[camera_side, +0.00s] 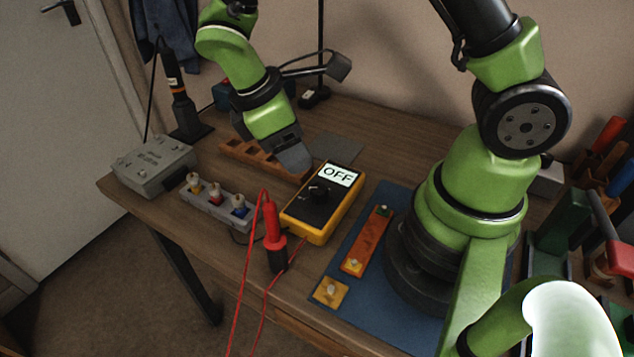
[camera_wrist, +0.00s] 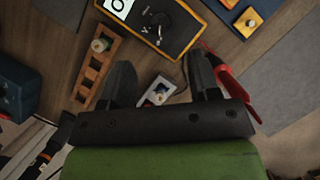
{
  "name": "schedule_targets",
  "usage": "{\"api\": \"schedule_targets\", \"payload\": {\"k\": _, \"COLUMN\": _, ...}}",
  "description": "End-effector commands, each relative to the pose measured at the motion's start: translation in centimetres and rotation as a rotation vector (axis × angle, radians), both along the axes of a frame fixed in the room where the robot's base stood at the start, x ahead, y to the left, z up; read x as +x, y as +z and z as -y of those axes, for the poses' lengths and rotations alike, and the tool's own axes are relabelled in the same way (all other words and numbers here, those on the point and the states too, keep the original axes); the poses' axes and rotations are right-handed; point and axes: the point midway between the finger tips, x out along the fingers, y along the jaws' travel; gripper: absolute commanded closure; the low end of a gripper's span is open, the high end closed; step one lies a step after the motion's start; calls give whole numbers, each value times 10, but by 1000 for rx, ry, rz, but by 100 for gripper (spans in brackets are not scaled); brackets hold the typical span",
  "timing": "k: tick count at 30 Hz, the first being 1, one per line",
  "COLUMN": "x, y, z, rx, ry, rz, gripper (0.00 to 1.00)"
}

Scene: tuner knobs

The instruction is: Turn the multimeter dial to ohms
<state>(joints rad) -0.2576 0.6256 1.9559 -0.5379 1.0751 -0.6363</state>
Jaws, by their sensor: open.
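The yellow and black multimeter (camera_side: 324,201) lies on the wooden table, and its screen (camera_side: 336,175) reads OFF. Its dark round dial (camera_side: 318,189) sits below the screen. In the wrist view the multimeter (camera_wrist: 183,40) is at the top, with the dial (camera_wrist: 160,20) near its middle and part of the screen cut off. My gripper (camera_side: 296,160) is above the table, behind and left of the multimeter in the side view. In the wrist view my gripper (camera_wrist: 163,82) has its two fingers spread, with nothing held between them. The fingers are apart from the dial.
A red probe (camera_side: 272,222) with red leads stands in front of the multimeter. A grey strip with coloured knobs (camera_side: 215,204) and a grey box (camera_side: 152,166) lie to the left. A slotted wooden block (camera_side: 240,152) is behind. A blue mat (camera_side: 345,262) lies to the right.

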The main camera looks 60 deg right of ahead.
Motion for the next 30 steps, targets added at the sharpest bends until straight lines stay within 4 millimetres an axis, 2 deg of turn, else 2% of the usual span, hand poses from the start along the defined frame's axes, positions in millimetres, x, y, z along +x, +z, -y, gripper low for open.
{"api": "schedule_targets", "payload": {"k": 5, "x": -8, "y": -22, "z": 7, "rx": 0, "ry": -2, "rz": -8, "gripper": 44}}
{"api": "schedule_targets", "payload": {"k": 12, "x": -20, "y": -64, "z": 19, "rx": 0, "ry": -5, "rz": -7, "gripper": 44}}
{"api": "schedule_targets", "payload": {"k": 16, "x": -24, "y": -79, "z": 24, "rx": -1, "ry": -5, "rz": -4, "gripper": 44}}
{"api": "schedule_targets", "payload": {"k": 21, "x": -27, "y": -88, "z": 26, "rx": 2, "ry": -5, "rz": -2, "gripper": 44}}
{"api": "schedule_targets", "payload": {"k": 28, "x": -26, "y": -88, "z": 26, "rx": 2, "ry": -6, "rz": 1, "gripper": 44}}
{"api": "schedule_targets", "payload": {"k": 29, "x": -26, "y": -88, "z": 26, "rx": 2, "ry": -6, "rz": 1, "gripper": 48}}
{"api": "schedule_targets", "payload": {"k": 30, "x": -26, "y": -88, "z": 26, "rx": 2, "ry": -6, "rz": 1, "gripper": 57}}
